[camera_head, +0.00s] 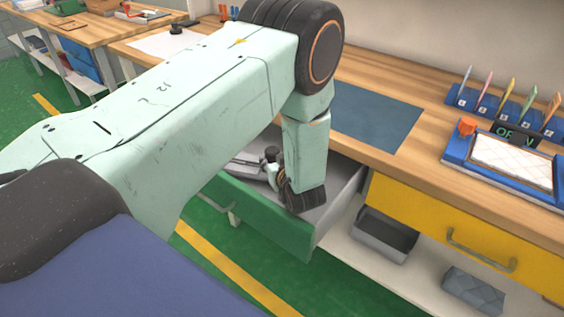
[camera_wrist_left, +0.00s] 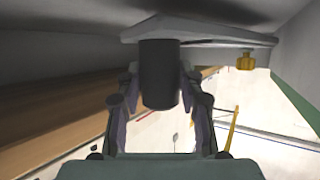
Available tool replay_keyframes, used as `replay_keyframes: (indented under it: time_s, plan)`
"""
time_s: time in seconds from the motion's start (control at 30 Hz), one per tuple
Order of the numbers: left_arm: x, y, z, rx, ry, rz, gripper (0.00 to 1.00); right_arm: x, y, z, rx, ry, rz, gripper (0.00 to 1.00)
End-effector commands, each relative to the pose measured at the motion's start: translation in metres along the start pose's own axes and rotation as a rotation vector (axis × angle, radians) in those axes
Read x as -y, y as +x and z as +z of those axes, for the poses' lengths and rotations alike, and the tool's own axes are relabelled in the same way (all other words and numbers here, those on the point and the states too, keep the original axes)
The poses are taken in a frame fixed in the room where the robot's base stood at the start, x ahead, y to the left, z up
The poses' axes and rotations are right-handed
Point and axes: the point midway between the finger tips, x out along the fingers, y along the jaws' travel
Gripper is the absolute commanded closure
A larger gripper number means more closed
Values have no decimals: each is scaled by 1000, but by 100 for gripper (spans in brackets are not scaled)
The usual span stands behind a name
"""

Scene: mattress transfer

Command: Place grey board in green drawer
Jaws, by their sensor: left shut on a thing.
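The green drawer (camera_head: 262,222) is pulled out below the wooden worktop, and its grey inside is partly hidden by my left arm. My left gripper (camera_head: 262,168) is down within the drawer opening, mostly covered by the wrist. In the left wrist view, my left gripper (camera_wrist_left: 160,115) is shut on a dark cylindrical handle (camera_wrist_left: 159,75) between its fingers. The handle joins a flat grey board (camera_wrist_left: 205,32). I cannot tell whether the board touches the drawer floor. My right gripper is not in view.
A yellow drawer (camera_head: 470,235) is shut to the right. A grey bin (camera_head: 385,235) and a grey block (camera_head: 473,291) sit on the lower shelf. A blue-framed tray (camera_head: 510,165) and a card rack (camera_head: 505,115) stand on the worktop (camera_head: 400,165). A blue-grey mat (camera_head: 375,118) lies there.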

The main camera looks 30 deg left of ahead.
Motion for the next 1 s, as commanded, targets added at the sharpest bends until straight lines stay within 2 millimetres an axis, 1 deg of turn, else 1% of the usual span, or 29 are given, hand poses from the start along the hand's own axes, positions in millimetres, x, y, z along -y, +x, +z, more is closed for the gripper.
replay_keyframes:
  time_s: [0.03, 0.17, 0.43, 0.53, 0.83, 0.93, 0.97, 1.0]
  plan:
    - [0, 2, 5, -3, 0, 1, 100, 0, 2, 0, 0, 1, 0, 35]
    - [-2, 5, 9, -5, -2, 2, 100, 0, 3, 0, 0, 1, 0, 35]
    - [-34, 25, 0, -6, -5, 2, 100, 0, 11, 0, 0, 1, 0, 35]
    - [-32, 28, 11, -3, 0, 0, 100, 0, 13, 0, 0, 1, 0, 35]
    - [-33, 28, 11, -4, -1, 1, 100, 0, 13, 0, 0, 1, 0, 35]
    - [-33, 29, 14, -4, -1, 1, 100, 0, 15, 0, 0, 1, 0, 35]
    - [-32, 29, 14, -1, -1, 0, 60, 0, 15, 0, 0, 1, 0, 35]
    - [-32, 29, 14, -1, -1, 1, 57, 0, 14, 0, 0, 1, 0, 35]
